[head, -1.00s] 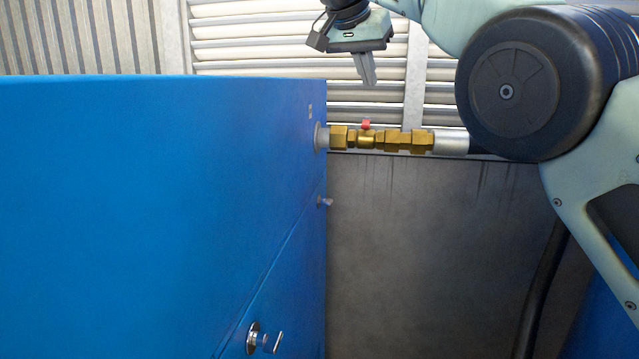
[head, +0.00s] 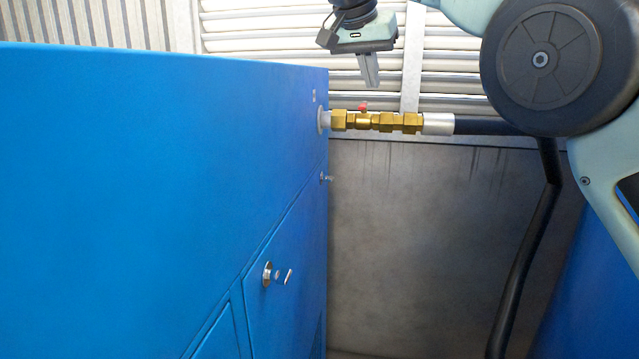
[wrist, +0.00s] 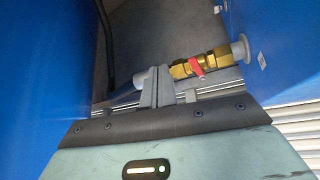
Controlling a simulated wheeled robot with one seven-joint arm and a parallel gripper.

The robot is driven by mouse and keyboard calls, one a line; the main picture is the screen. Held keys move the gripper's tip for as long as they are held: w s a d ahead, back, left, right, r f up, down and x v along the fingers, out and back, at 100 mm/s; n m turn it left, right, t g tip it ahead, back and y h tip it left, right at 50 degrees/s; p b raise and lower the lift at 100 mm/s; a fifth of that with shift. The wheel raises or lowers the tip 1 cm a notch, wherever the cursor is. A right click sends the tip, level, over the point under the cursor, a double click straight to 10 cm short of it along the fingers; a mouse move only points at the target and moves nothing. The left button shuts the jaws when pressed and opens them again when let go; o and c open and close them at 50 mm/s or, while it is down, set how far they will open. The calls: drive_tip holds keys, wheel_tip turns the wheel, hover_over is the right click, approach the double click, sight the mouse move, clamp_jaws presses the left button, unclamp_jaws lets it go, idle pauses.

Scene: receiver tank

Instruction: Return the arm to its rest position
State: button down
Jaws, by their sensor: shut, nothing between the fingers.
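My gripper (head: 371,72) hangs from my arm at the upper middle of the head view, pointing down. Its fingers are together with nothing between them. It is above the brass valve fitting (head: 385,122) and apart from it. In the wrist view my gripper (wrist: 155,92) shows its closed fingers, with the brass fitting (wrist: 205,64) and its red handle (wrist: 196,65) beyond them. The red handle also shows on top of the fitting in the head view (head: 364,107).
A large blue cabinet (head: 150,180) fills the left. The fitting joins its side to a black hose (head: 525,260) that bends down at right. A louvred wall (head: 270,40) stands behind, above a grey panel (head: 430,240). Another blue surface (head: 590,290) is at lower right.

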drive_tip(key=s+a+f+n+g+y+b, duration=0.1)
drive_tip(key=s+f+n+b, duration=0.3)
drive_tip(key=f, duration=0.5)
drive_tip(key=s+a+f+n+g+y+b, duration=0.1)
drive_tip(key=s+f+n+g+y+b, duration=0.15)
drive_tip(key=s+f, duration=0.55)
drive_tip(key=s+a+f+n+y+b, duration=0.1)
drive_tip(key=s+f+n+b, duration=0.2)
drive_tip(key=f, duration=0.8)
drive_tip(key=s+d+f+n+g+b, duration=0.1)
drive_tip(key=s+d+f+n+b, duration=0.1)
drive_tip(key=s+f, duration=0.8)
drive_tip(key=s+d+f+n+g+b, duration=0.1)
drive_tip(key=s+d+f+b, duration=0.4)
drive_tip(key=s+f, duration=0.6)
drive_tip(key=s+n, duration=0.1)
drive_tip(key=s, duration=0.4)
drive_tip(key=shift+d, duration=0.4)
drive_tip(key=shift+s+f, duration=0.1)
drive_tip(key=shift+f, duration=0.05)
